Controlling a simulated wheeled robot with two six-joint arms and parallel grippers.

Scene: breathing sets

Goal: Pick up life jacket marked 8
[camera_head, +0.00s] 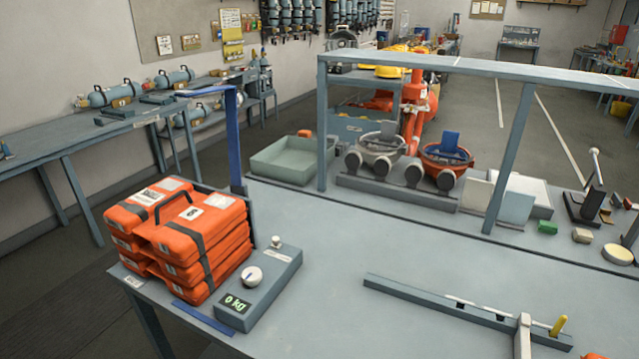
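A stack of orange packs (200,240), which look like folded life jackets, sits at the left end of the grey table. They lie in several layers with dark straps, and a black handle stands up on top. The top front pack carries a white label (190,213) with one dark character; it is too small to read surely as 8. Two more pale labels lie on the top rear part. The lower packs show only their sides, so any marks on them are hidden. Neither of my grippers is in view.
A grey scale box (262,287) reading "0 kg" stands right of the stack. A blue post (235,140) rises behind it. A grey frame (500,160) spans the table's back. A long grey bar (440,302) lies at front right; the middle is clear.

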